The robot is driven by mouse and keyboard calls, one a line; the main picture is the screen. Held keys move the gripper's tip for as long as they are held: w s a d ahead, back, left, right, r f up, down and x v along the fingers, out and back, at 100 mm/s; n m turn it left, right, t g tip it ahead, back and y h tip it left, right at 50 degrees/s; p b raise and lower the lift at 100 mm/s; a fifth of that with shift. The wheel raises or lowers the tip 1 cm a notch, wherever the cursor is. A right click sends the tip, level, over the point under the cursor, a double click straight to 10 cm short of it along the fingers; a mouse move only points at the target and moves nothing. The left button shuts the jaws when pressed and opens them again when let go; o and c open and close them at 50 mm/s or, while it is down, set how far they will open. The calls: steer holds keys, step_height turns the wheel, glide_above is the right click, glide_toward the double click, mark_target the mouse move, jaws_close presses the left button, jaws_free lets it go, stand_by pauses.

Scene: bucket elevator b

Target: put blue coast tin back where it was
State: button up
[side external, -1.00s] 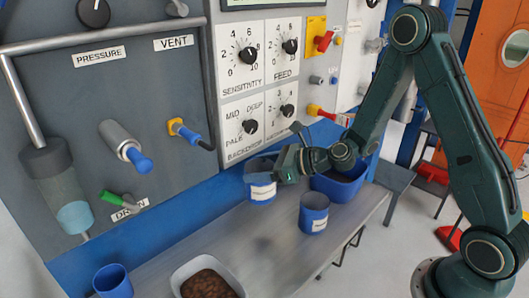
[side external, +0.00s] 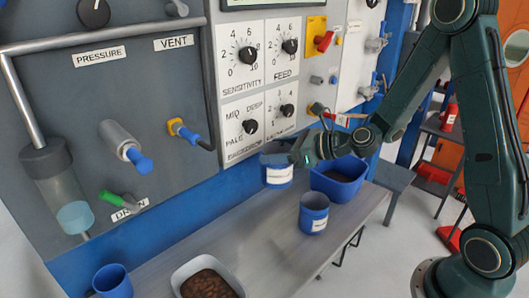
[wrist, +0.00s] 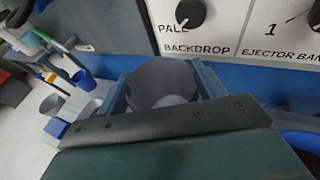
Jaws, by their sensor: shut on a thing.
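My gripper (side external: 284,160) is shut on a blue tin (side external: 279,176) with a white label, too small to read. The tin is upright, near the panel's blue lower strip, and appears raised above the back of the bench. In the wrist view the tin's open grey mouth (wrist: 160,82) sits between my two fingers, and it looks empty. A second blue tin (side external: 313,214) with a white label stands on the bench, in front and to the right of the held one. I cannot read which tin is marked coast.
A blue bin (side external: 340,186) with dark contents stands right of the held tin. A blue cup (side external: 112,284) and a pale tray of brown beans (side external: 180,272) are at the front left. The panel with knobs (side external: 250,127) rises close behind. The middle of the bench (side external: 245,230) is clear.

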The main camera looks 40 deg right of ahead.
steer(key=s+a+r+n+g+y, duration=0.4)
steer(key=s+a+n+g+y, duration=0.1)
steer(key=s+a, duration=0.3)
steer(key=shift+s+a+r+n+y, duration=0.2)
steer(key=shift+a+r+n+y, duration=0.15)
steer(key=shift+a+n+y, duration=0.3)
steer(key=shift+d, duration=0.1)
step_height(320, 180, down, 16)
stand_by(0.8)
steer(key=shift+f, duration=1.85)
steer(key=shift+f, duration=0.15)
steer(key=o, duration=1.4)
steer(key=v, duration=0.7)
steer(key=shift+d, duration=0.25)
